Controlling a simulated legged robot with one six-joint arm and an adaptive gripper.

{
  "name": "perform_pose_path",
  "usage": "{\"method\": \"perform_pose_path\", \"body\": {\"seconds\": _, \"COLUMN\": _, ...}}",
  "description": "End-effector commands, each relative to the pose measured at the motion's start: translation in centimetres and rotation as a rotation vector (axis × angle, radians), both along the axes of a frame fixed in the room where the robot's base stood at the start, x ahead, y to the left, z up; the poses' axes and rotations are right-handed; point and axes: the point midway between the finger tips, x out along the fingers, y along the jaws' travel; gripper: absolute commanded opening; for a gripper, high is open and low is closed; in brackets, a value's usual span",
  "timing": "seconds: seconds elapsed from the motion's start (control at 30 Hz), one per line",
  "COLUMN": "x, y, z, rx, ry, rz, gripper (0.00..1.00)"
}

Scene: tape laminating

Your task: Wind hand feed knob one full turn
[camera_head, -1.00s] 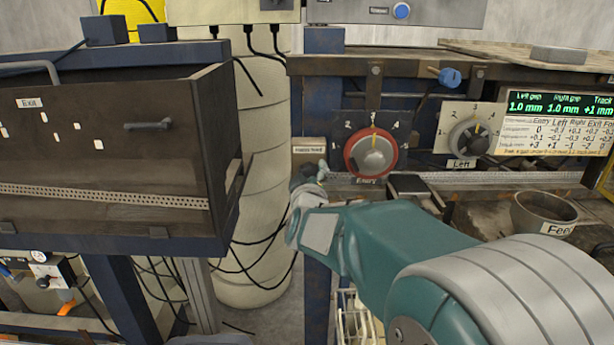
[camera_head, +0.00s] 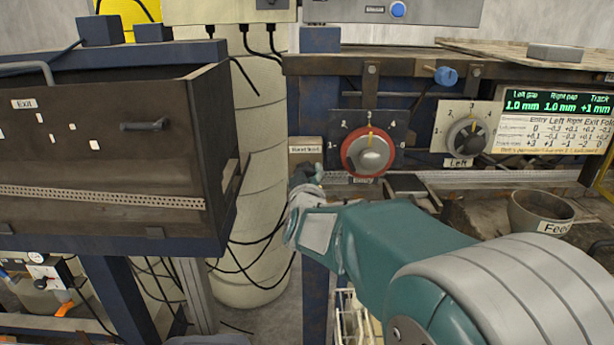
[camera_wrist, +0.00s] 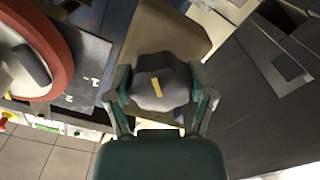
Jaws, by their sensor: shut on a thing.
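The hand feed knob (camera_wrist: 160,82) is a dark grey lobed knob with a yellow mark. In the wrist view it sits between the two fingers of my gripper (camera_wrist: 162,92), which is shut on it from both sides. The yellow mark points nearly along the gripper's length, slightly tilted. In the head view, my gripper (camera_head: 304,178) is just below a small tan label plate (camera_head: 305,149) on the machine's left post. The knob is largely hidden there behind my gripper and wrist.
The red-ringed Entry dial (camera_head: 368,152) is close to the right of my gripper, with the Left dial (camera_head: 466,138) farther right. A dark Exit box (camera_head: 110,150) stands left, beyond a pale ribbed column (camera_head: 258,170). A Feed cup (camera_head: 541,212) sits at right.

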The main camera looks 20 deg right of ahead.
Motion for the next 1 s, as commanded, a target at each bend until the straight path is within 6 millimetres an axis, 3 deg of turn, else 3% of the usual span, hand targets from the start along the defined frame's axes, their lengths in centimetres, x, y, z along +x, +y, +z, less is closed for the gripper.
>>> {"method": "perform_pose_path", "body": {"seconds": 1.0, "x": 0.12, "y": 0.25, "z": 0.16, "rx": 0.88, "ry": -0.371, "rz": 0.002, "gripper": 0.22}}
